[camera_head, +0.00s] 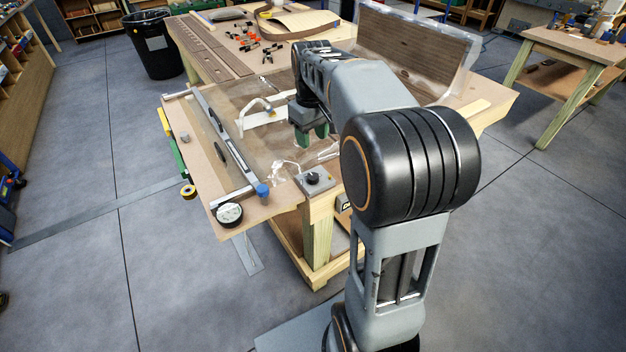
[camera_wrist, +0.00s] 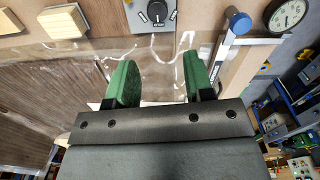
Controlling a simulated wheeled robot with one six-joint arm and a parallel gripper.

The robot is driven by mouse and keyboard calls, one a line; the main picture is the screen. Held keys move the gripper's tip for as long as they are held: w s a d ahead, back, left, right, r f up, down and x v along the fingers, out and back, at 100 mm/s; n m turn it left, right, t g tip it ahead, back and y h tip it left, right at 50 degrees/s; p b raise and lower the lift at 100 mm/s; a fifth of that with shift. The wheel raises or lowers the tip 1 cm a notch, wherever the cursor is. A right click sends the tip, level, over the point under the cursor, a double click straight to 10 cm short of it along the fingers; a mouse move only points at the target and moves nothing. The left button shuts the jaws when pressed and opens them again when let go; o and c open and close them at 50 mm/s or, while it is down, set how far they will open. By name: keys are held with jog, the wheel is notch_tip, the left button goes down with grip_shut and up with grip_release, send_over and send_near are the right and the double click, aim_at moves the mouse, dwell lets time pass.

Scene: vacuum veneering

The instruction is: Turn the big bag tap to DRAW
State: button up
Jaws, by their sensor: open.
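The bag tap is a grey box (camera_head: 316,184) with a black round knob (camera_head: 312,178), at the near corner of the bench. In the wrist view the box (camera_wrist: 146,19) and its knob (camera_wrist: 157,11) show at the top edge, ahead of my fingers. Marks on the plate around the knob are too small to read. My gripper (camera_head: 316,137) has green fingers and hangs over the bag, behind the tap in the head view. In the wrist view my gripper (camera_wrist: 157,72) is open and empty, its fingers apart and not touching the knob.
A round dial gauge (camera_head: 229,214) and a blue-ended bar (camera_head: 262,190) lie left of the tap. A clear hose (camera_head: 285,166) and clear bag film (camera_head: 325,152) are close by. A curved wooden panel (camera_head: 410,50) stands behind my arm. Floor in front is clear.

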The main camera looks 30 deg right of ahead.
aim_at(313, 176)
jog(key=f, duration=1.4)
jog(key=shift+w+d+f, duration=0.1)
jog(key=shift+w+d, duration=0.1)
jog(key=shift+w, duration=0.05)
jog(key=c, duration=0.6)
jog(key=shift+c, duration=0.2)
jog(key=m, duration=1.1)
jog(key=shift+m, duration=0.4)
